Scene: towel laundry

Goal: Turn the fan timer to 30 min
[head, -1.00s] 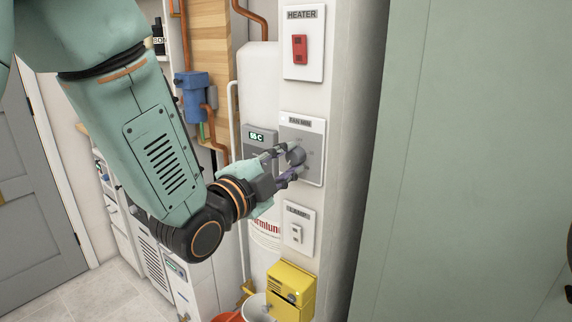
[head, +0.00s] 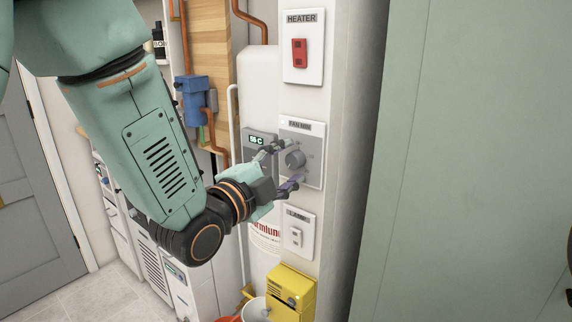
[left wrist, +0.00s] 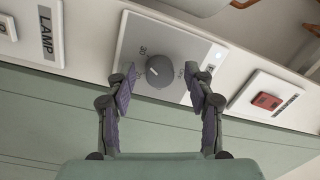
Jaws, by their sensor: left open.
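The fan timer is a grey plate labelled FAN MIN (head: 313,172) on the white wall strip, with a round dark grey knob (head: 295,159). In the left wrist view the knob (left wrist: 165,72) has a pale mark on its left part, towards the side where a "30" (left wrist: 142,50) is printed. My left gripper (head: 288,164) is open in front of the plate. Its fingers (left wrist: 160,76) stand on either side of the knob, with gaps between them and it. Other dial numbers are hard to read. My right gripper is not in view.
A HEATER switch (head: 300,50) with a red rocker is above the timer, and a LAMP switch (head: 297,236) below. A yellow box (head: 291,290) is under them. A temperature display (head: 256,139) is left of the timer. A green panel (head: 460,160) fills the right.

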